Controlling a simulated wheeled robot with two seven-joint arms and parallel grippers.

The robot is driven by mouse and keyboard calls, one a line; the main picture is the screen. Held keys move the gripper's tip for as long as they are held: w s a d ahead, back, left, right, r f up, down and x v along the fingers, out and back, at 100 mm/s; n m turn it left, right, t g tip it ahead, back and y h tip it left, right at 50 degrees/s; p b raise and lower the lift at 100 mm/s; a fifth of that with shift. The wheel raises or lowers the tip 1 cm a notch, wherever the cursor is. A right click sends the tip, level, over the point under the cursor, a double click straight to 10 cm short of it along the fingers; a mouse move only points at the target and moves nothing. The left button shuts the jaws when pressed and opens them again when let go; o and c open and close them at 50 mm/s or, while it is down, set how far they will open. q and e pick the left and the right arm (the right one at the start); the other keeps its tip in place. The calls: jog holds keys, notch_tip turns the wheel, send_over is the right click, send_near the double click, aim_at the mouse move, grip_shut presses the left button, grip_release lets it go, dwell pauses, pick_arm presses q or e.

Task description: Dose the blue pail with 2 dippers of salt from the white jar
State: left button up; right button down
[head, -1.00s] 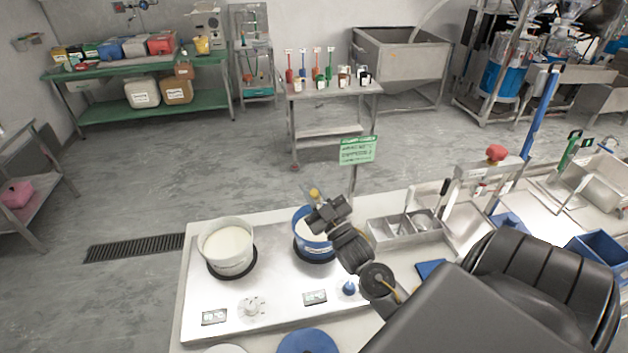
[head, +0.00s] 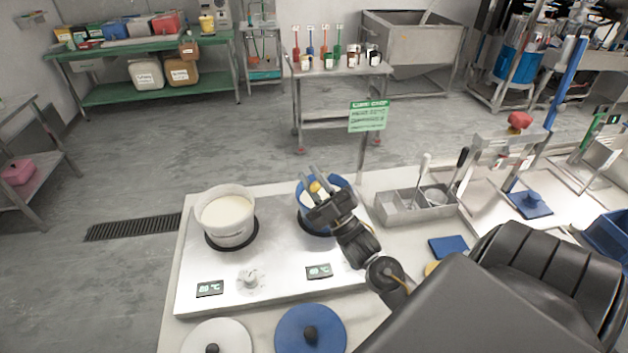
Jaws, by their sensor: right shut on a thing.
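The white jar (head: 228,234) stands open on the left black ring of the steel hot plate, with pale white contents showing near its rim. The blue pail (head: 345,185) stands on the right ring. My right gripper (head: 314,182) is over the pail and covers much of it. It is shut on a small yellow thing (head: 317,188) between its fingers. I cannot tell what this is, since the gripper hides the rest. The pail's contents are mostly hidden. My left gripper is not in view.
A grey divided caddy (head: 402,213) with upright-handled tools stands right of the pail. A green sign (head: 369,116) rises behind. A white lid (head: 222,338) and a blue lid (head: 306,330) lie in front of the plate. A blue block (head: 449,247) lies at right.

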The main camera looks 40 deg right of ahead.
jog(key=f+n+y+b, duration=0.1)
jog(key=s+a+f+n+y+b, duration=0.1)
jog(key=n+y+b, duration=0.1)
jog(key=f+n+y+b, duration=0.1)
jog(key=n+b, duration=0.1)
jog(key=shift+s+a+f+y, duration=0.2)
jog(key=shift+a+y, duration=0.1)
jog(key=shift+a, duration=0.1)
dwell(0.6)
